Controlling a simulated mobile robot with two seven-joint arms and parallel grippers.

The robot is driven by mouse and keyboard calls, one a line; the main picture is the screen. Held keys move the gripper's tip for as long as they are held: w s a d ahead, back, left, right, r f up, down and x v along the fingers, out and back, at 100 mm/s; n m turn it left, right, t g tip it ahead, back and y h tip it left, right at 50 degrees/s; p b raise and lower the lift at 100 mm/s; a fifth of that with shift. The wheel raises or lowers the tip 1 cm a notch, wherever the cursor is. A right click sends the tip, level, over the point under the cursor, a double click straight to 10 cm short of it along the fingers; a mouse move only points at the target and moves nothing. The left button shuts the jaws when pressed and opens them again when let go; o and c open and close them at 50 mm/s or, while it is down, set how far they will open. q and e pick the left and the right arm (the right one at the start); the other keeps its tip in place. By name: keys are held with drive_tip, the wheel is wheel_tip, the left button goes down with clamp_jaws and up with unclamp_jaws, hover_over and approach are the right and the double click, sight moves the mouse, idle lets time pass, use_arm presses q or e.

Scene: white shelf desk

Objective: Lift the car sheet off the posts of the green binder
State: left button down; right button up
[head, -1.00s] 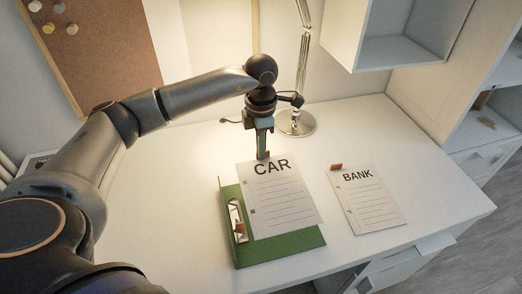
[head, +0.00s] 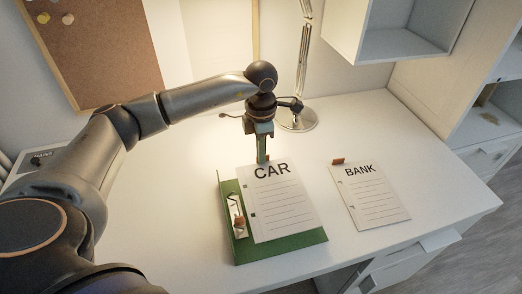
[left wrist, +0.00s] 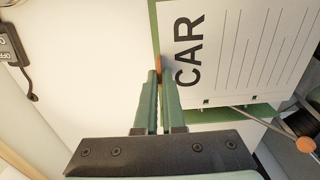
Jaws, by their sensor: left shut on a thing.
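My left gripper (head: 262,161) is shut on the small orange tab (left wrist: 158,66) at the top edge of the car sheet (head: 280,205). The white sheet, printed CAR with ruled lines, is over the open green binder (head: 285,243). It also shows in the left wrist view (left wrist: 235,45). Green shows through holes along its left edge. The binder's metal clip (head: 236,212) with an orange-brown knob lies left of the sheet. I cannot tell whether the posts pass through the holes, or how high the sheet is. My right gripper is not in view.
The bank sheet (head: 369,197) with its own tab lies right of the binder. A lamp base (head: 297,119) stands behind my gripper. A shelf box (head: 405,35) hangs at back right. The desk (head: 440,190) is clear at right.

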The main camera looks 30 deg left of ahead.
use_arm(q)
drive_tip(key=shift+f, duration=0.2)
idle(0.3)
drive_tip(key=shift+r, duration=0.1)
wheel_tip(320, 180, up, 4)
drive_tip(key=p, duration=0.3)
drive_tip(key=shift+r, duration=0.25)
drive_tip(key=shift+r+p, duration=0.2)
drive_tip(key=shift+p, duration=0.15)
